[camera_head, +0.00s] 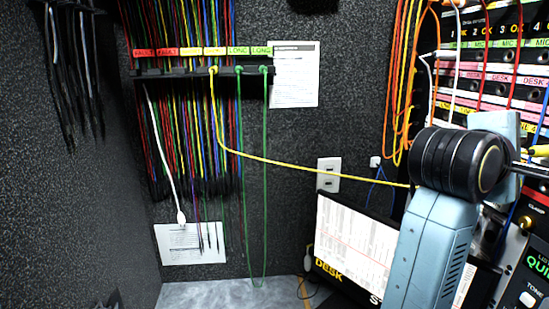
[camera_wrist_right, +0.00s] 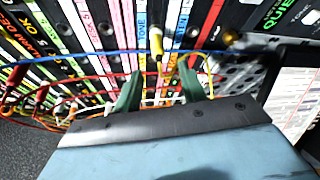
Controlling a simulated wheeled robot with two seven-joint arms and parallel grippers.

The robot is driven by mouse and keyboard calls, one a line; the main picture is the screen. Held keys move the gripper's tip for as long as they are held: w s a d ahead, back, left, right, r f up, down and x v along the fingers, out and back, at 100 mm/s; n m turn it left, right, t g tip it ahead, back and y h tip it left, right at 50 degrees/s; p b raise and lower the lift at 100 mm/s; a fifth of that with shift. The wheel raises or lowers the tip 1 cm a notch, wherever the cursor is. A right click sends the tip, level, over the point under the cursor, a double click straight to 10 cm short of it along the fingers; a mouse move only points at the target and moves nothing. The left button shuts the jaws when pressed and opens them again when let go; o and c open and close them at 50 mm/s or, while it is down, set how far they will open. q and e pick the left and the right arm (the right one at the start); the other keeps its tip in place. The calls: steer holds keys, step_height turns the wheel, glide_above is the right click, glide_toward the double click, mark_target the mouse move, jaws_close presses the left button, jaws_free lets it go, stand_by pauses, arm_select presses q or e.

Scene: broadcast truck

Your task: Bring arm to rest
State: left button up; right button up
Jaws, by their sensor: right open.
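My right arm (camera_head: 432,250) rises at the right of the head view, blue-grey with a black joint, in front of the equipment rack. In the right wrist view my right gripper (camera_wrist_right: 160,88) shows two green fingers spread apart, with nothing clearly held between them. The fingers point at the rack's face. A yellow plug (camera_wrist_right: 156,42) sits in the rack just beyond the fingertips, apart from them. My left gripper is not seen.
A yellow cable (camera_head: 300,163) runs from the cable holder (camera_head: 200,72) on the wall to behind my right arm. Orange cables (camera_head: 393,90) hang beside the labelled rack (camera_head: 490,55). A monitor (camera_head: 350,240) stands close left of the arm. The space before the left wall is open.

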mark_target(543, 152)
steer(key=shift+s+d+f+t+b, duration=0.15)
steer(key=shift+s+d+t+b, duration=0.2)
steer(key=shift+d+b, duration=0.45)
steer(key=shift+w+d, duration=0.15)
steer(key=shift+w, duration=0.1)
steer(key=d, duration=0.3)
steer(key=shift+r, duration=0.2)
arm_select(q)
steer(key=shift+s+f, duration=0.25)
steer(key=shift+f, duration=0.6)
arm_select(e)
steer(key=shift+w+d, duration=0.1)
steer(key=shift+w, duration=0.05)
